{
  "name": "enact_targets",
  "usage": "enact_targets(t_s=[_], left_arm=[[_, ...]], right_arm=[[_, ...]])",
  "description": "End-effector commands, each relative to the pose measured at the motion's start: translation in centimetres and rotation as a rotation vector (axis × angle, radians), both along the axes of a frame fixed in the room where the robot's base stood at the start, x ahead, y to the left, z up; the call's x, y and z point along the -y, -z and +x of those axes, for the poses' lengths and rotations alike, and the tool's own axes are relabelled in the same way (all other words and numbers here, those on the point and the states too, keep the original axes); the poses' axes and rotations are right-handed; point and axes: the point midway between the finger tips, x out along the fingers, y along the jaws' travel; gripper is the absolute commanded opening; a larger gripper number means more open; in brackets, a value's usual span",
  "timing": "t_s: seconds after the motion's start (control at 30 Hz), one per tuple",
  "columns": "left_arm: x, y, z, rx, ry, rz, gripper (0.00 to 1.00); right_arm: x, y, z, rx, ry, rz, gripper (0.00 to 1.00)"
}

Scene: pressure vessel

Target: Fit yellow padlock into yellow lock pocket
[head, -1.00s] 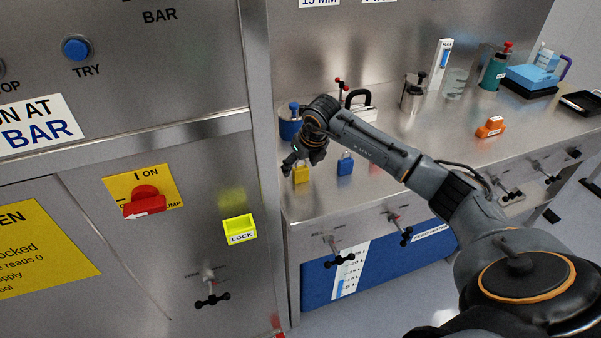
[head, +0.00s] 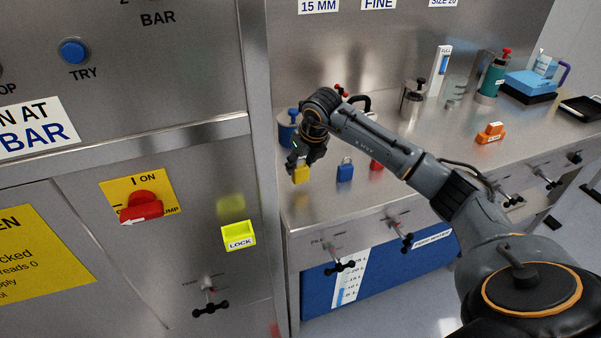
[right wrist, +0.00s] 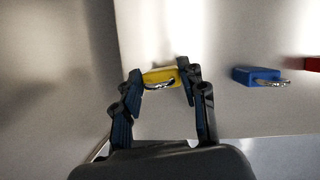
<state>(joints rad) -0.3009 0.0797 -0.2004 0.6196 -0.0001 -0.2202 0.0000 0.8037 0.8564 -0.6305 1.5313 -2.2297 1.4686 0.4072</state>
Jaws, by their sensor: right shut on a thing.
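The yellow padlock (head: 301,174) stands on the steel counter near its left end. My right gripper (head: 301,162) reaches down over it from above. In the right wrist view the yellow padlock (right wrist: 160,77) lies between the two fingers of my right gripper (right wrist: 161,85), which are shut on its sides; its metal shackle faces the camera. The yellow lock pocket (head: 239,236), an open box marked LOCK, is fixed to the steel panel left of the counter, lower than the padlock in the picture. My left gripper is not in view.
A blue padlock (head: 345,170) stands just right of the yellow one, with a red padlock (head: 376,164) beyond, partly hidden by my arm. A blue-topped canister (head: 288,130) stands behind. A red rotary switch (head: 141,205) is on the panel left of the pocket. Valve handles (head: 340,266) jut below the counter.

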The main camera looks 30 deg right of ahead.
Motion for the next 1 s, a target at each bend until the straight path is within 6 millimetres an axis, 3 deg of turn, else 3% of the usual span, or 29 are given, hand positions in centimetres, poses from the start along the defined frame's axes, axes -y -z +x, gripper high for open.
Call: enact_targets(t_s=[0.3,0.63,1.0], left_arm=[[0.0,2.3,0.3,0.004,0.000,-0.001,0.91],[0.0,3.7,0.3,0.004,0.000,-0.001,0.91],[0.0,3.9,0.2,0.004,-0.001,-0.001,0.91]], right_arm=[[-1.8,-6.7,-5.5,0.006,-0.003,-0.005,0.07],[-4.0,-9.6,-11.5,0.005,-0.002,-0.002,0.07],[-4.6,-10.5,-13.3,0.002,0.000,-0.001,0.07]])
